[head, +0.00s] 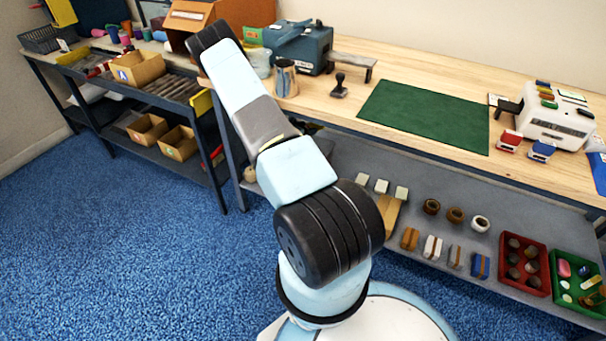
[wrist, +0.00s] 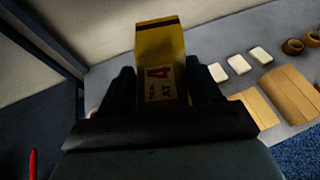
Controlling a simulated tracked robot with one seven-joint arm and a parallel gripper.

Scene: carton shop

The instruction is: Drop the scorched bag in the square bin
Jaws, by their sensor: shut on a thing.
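In the wrist view my gripper (wrist: 162,88) is shut on a yellow packet (wrist: 160,42) with a dark band near its top and a pale label bearing a red 4. The packet stands up between the two dark fingers, above or near the grey lower shelf; I cannot tell whether it touches it. Whether it is the scorched bag is unclear, as no burn mark is plain. In the head view my arm hides the gripper. I cannot make out a square bin in either view.
The grey lower shelf (head: 345,160) holds pale blocks (head: 381,186), tape rolls (head: 455,215), a red tray (head: 546,270) and a green tray (head: 592,260). The wooden bench (head: 430,70) above has a green mat (head: 425,114). Open cartons (head: 138,68) stand at left. Blue carpet (head: 90,240) is clear.

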